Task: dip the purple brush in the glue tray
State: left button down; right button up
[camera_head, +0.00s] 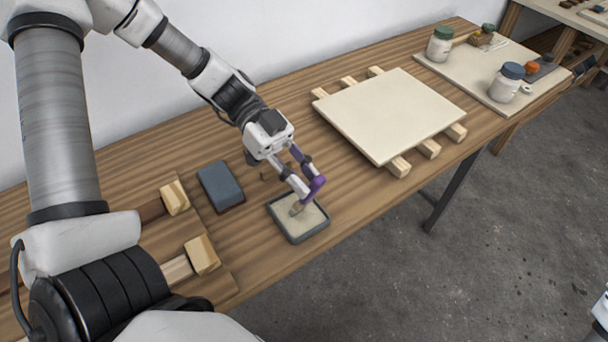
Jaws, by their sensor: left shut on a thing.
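The purple brush (316,184) is held between the fingers of my left gripper (307,187), which is shut on it. The brush points down, and its pale bristle end is over or in the glue tray (318,232). The glue tray is a small dark-rimmed square tray with a cream-coloured filling, near the front edge of the workbench. Whether the bristles touch the glue is hard to tell. My right gripper is not in view; only a bit of a white arm shows at the right edge.
A blue-grey block (220,184) lies left of the tray. A cream panel (390,115) rests on wooden strips to the right. Jars (506,84) stand on a board at the far right. Wooden blocks (202,254) sit at the left. Bare bench surrounds the tray.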

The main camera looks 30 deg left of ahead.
pick_arm(q)
jog(key=shift+f+b, duration=0.15)
jog(key=shift+b, duration=0.3)
dwell(0.8)
dwell(0.5)
notch_tip(320, 180, up, 7)
jog(key=p, duration=0.4)
